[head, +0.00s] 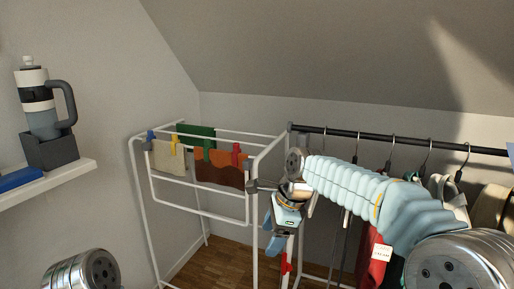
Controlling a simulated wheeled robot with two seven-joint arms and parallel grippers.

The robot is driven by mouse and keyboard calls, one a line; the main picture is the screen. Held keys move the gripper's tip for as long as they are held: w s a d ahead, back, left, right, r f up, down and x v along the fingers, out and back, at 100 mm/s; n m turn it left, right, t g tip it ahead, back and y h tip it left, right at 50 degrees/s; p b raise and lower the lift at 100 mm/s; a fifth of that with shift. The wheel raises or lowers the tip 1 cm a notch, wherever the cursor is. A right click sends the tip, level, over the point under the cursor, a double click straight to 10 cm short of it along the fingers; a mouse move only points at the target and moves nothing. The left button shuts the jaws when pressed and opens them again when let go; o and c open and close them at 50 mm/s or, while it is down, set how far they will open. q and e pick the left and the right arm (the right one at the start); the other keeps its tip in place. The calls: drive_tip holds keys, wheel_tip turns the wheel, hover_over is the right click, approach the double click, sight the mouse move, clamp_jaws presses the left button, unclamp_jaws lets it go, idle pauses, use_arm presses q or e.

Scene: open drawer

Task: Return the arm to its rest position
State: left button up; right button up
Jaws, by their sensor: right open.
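My right arm comes in from the lower right in a pale blue ribbed sleeve (345,185) and reaches out toward the left. Its right gripper (274,241) hangs down at the arm's end, in front of the drying rack's right side. It is open, and I see nothing held between its fingers. Whether it touches the rack cannot be told from this view. Of my left arm only a metal joint shows at the lower left edge, and the left gripper is out of view.
A white drying rack (158,228) with several cloths stands left of the right gripper. A clothes rail (362,136) with hangers and garments runs behind the right arm. A wall shelf (75,178) at left carries a grey holder (50,151). Some wooden floor (205,262) is bare.

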drive_tip(key=s+d+f+n, duration=0.3)
drive_tip(key=f+n, duration=0.1)
drive_tip(key=f, duration=1.2)
drive_tip(key=s+d+f+n, duration=0.2)
drive_tip(key=f+n, duration=0.2)
drive_tip(key=f, duration=1.2)
drive_tip(key=s+d+f+n, duration=0.1)
drive_tip(key=s+f+n, duration=0.2)
drive_tip(key=s+f, duration=0.3)
drive_tip(key=s+d+f+n+g, duration=0.1)
drive_tip(key=s+f+n, duration=0.3)
drive_tip(key=s, duration=0.9)
drive_tip(key=shift+s+f+y, duration=0.15)
drive_tip(key=shift+f+y, duration=0.15)
drive_tip(key=shift+f, duration=0.55)
